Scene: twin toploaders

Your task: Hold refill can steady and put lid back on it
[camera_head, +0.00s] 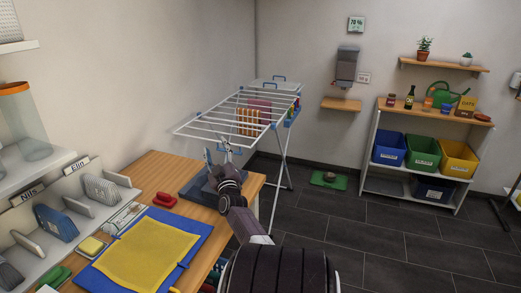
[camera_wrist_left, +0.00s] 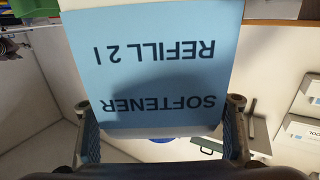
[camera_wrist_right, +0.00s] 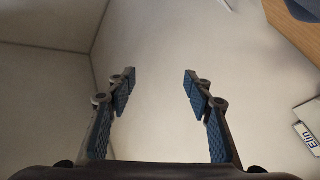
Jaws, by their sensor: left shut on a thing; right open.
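The refill can (camera_wrist_left: 155,75) fills the upper middle of the left wrist view. It is white with a light blue label reading "SOFTENER REFILL 2 l", upside down in that picture. My left gripper (camera_wrist_left: 160,104) is shut on it, one finger at each side. The can and this gripper do not show in the head view. My right gripper (camera_wrist_right: 160,76) is open with nothing between its fingers. In the head view my right gripper (camera_head: 218,155) is raised over the far end of the wooden table. I cannot make out the lid in any view.
The wooden table (camera_head: 158,166) bears a dark blue tray (camera_head: 193,190), a red item (camera_head: 164,199) and a yellow cloth (camera_head: 148,252) on a blue mat. A drying rack (camera_head: 217,122) stands behind. Shelves line the left wall. The floor at the right is mostly clear.

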